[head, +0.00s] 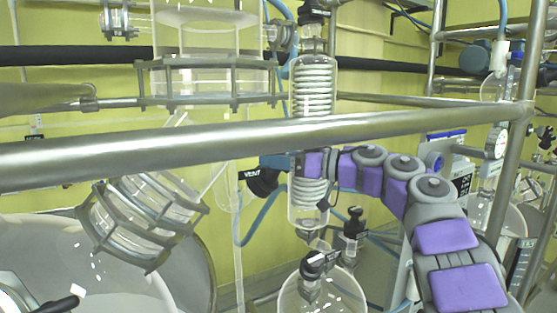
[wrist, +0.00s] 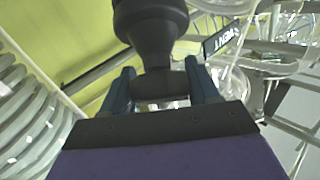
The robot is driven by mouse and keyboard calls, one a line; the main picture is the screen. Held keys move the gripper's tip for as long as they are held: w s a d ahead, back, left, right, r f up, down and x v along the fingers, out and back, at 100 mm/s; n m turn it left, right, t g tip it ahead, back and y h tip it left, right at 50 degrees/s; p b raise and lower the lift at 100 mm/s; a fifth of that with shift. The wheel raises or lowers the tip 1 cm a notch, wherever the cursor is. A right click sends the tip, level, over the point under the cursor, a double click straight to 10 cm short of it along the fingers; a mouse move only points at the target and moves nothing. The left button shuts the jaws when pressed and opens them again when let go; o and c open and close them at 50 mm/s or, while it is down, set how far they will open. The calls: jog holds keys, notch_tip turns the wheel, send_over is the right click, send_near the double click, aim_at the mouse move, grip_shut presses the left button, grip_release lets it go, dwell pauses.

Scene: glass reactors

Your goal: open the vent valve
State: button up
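The vent valve (head: 262,182) is a black knob-like part beside the glass column, marked by a black "VENT" tag (head: 250,174). In the wrist view the black valve (wrist: 152,30) fills the top middle, with its "VENT" tag (wrist: 221,40) to the right. In the wrist view the two dark blue fingers of my gripper (wrist: 162,85) stand apart, one on each side of the valve's narrower near end. Whether they press on it cannot be told.
A glass column with a white coil (head: 312,85) stands right at the valve; its coil also shows at left in the wrist view (wrist: 25,120). A thick metal rail (head: 150,145) crosses in front, just above my arm. A round glass flask (head: 322,295) sits below.

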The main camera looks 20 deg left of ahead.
jog(key=c, duration=0.5)
jog(key=shift+c, duration=0.2)
jog(key=p, duration=0.3)
jog(key=shift+r+n, duration=0.25)
jog(key=shift+n, duration=0.05)
jog(key=g+p, duration=0.1)
jog(key=p, duration=0.1)
jog(key=shift+n+p, duration=0.35)
jog(key=shift+n, duration=0.05)
